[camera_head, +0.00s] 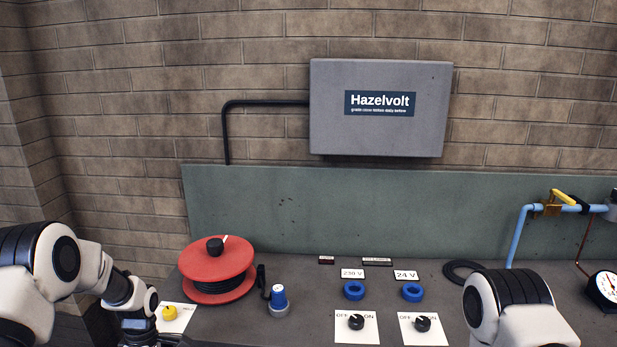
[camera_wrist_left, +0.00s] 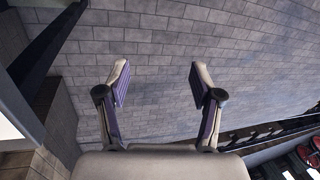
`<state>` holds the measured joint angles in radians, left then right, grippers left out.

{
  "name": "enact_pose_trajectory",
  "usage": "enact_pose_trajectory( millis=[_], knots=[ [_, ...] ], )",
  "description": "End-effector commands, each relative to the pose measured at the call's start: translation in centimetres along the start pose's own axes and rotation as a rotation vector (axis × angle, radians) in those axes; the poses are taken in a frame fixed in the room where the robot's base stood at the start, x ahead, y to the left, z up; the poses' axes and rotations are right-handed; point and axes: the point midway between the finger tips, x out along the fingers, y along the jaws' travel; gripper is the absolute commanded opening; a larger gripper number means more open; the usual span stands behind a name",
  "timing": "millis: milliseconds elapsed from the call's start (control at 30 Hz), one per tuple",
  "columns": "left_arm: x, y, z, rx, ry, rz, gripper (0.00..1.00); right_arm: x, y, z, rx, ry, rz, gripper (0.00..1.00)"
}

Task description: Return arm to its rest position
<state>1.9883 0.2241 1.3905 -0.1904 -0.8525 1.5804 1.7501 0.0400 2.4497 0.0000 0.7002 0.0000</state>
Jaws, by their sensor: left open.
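My left arm (camera_head: 75,265) comes in from the left in the head view and reaches down to the bench's front left. Its gripper is mostly cut off by the lower picture edge there. In the left wrist view the left gripper (camera_wrist_left: 158,85) is open, with its two fingers wide apart and nothing between them. It faces grey paving or brickwork. My right arm (camera_head: 515,310) shows at the lower right of the head view; its gripper is out of view.
The bench holds a red cable reel (camera_head: 217,265), a blue plug (camera_head: 279,299), two blue sockets (camera_head: 354,290) (camera_head: 412,292), two OFF/ON switches (camera_head: 356,322) (camera_head: 423,324) and a yellow button (camera_head: 169,312). A grey Hazelvolt box (camera_head: 380,135) hangs on the wall. A blue pipe (camera_head: 519,235) and gauge (camera_head: 605,288) stand right.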

Motion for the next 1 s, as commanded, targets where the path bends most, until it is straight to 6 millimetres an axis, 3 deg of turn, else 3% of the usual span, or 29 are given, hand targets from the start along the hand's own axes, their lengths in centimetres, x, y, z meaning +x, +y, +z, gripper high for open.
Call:
enact_pose_trajectory(
  millis=[167,267,300,367,400,500,533,633,733,1000],
  knots=[
    [8.5,-5.4,2.9,0.11,-0.01,-0.109,0.66,1.2,0.0,0.0,0.0,-0.001,0.0,0.4],
    [14.6,-10.8,5.1,0.262,-0.032,-0.159,0.66,2.0,0.0,0.0,0.0,-0.001,0.0,0.4],
    [17.0,-13.5,5.9,0.345,-0.045,-0.17,0.66,2.3,0.0,0.0,0.0,-0.001,0.0,0.4],
    [20.1,-17.9,7.1,0.493,-0.066,-0.173,0.66,2.8,0.0,0.0,0.0,-0.001,0.0,0.4],
    [21.7,-21.0,7.7,0.61,-0.078,-0.161,0.66,3.0,0.0,0.0,0.0,-0.001,0.0,0.4],
    [23.2,-27.4,8.6,0.944,-0.073,-0.077,0.66,3.3,0.0,0.0,0.0,-0.001,0.0,0.4],
    [22.9,-28.3,8.6,1.037,-0.057,-0.039,0.66,3.2,0.0,0.0,0.0,-0.001,0.0,0.4],
    [21.6,-28.7,8.5,1.31,0.039,0.097,0.66,3.1,0.0,0.0,0.0,-0.001,0.0,0.4],
    [21.1,-26.2,8.4,1.493,0.153,0.203,0.66,3.1,0.0,0.0,0.0,-0.001,0.0,0.4],
    [20.9,-25.5,8.4,1.585,0.186,0.222,0.66,3.1,0.0,0.0,0.0,0.0,0.0,0.4]
  ],
)
